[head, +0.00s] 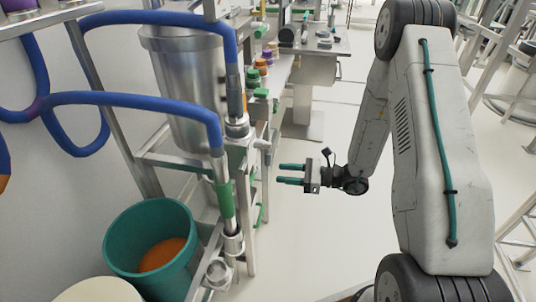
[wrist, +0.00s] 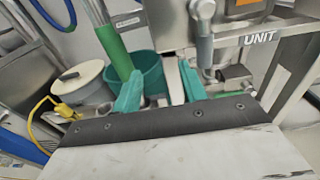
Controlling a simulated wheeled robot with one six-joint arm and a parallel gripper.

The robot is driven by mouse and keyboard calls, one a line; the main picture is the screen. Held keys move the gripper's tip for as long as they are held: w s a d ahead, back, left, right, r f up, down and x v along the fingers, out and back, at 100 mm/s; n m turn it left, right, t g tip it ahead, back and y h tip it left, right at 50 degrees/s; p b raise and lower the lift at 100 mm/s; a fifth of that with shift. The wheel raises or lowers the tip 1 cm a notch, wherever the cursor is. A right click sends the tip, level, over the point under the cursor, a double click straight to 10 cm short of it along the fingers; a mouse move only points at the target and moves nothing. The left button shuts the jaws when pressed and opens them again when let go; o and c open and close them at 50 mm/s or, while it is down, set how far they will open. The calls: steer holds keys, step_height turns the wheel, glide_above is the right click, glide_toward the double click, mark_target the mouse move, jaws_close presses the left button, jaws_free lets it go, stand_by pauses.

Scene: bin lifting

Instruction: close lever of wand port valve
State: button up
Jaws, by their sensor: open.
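My gripper (head: 279,173) is open and empty, with its two teal fingers pointing left toward the metal frame in the head view. The fingers also show in the wrist view (wrist: 160,74), with a gap between them. A wand with a green sleeve (head: 225,199) stands nearly upright on the frame, its lower end at a metal fitting (head: 234,245). The green sleeve shows beyond the left finger in the wrist view (wrist: 114,50). A grey handle-like part (wrist: 204,45) hangs right of the fingers, apart from them. I cannot tell whether it is the valve lever or how the lever is set.
A teal bucket (head: 121,245) with orange contents stands left of the frame. A steel vessel (head: 187,90) and blue hoses (head: 130,97) are above it. A frame bar marked UNIT (wrist: 280,34) is at right in the wrist view. The floor (head: 305,240) below my gripper is clear.

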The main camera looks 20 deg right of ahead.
mark_target(268, 153)
steer(key=w+a+t, duration=0.1)
steer(key=w, duration=0.2)
steer(key=w+a+m+t+h, duration=0.1)
steer(key=w, duration=0.2)
steer(key=w+a+r+m+t, duration=0.1)
steer(key=w, duration=0.2)
steer(key=shift+w, duration=0.3)
steer(key=shift+c, duration=0.3)
jaws_close()
steer(key=shift+m, duration=0.3)
